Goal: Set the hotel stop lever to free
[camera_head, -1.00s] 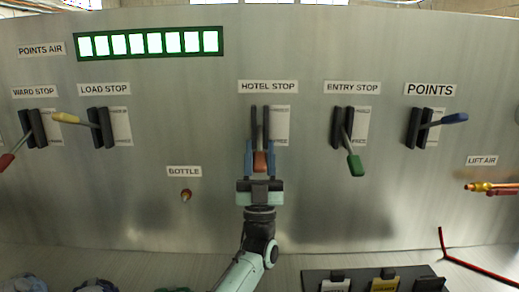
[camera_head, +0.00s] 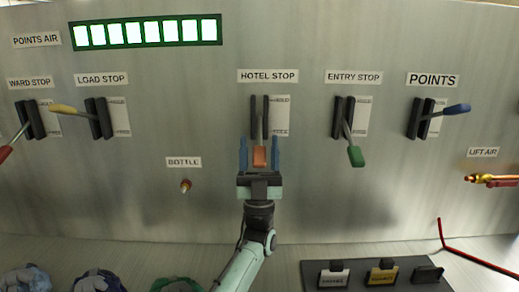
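The hotel stop lever has an orange handle (camera_head: 259,157) and a grey shaft in a dark slotted bracket under the HOTEL STOP sign (camera_head: 268,76). The lever points downward, its handle below the bracket, toward the lower word on the white plate (camera_head: 280,117), which seems to read FREE. My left gripper (camera_head: 259,142) is open, its blue fingers one on each side of the handle with a visible gap on both sides. My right gripper is not in view.
Other levers on the panel are yellow (camera_head: 66,109), green (camera_head: 356,156), blue (camera_head: 457,108) and red (camera_head: 5,153). A small bottle knob (camera_head: 186,185) sits at lower left. A dark tray (camera_head: 320,266) with tags lies at the front right, and cloth bags (camera_head: 98,281) at the front left.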

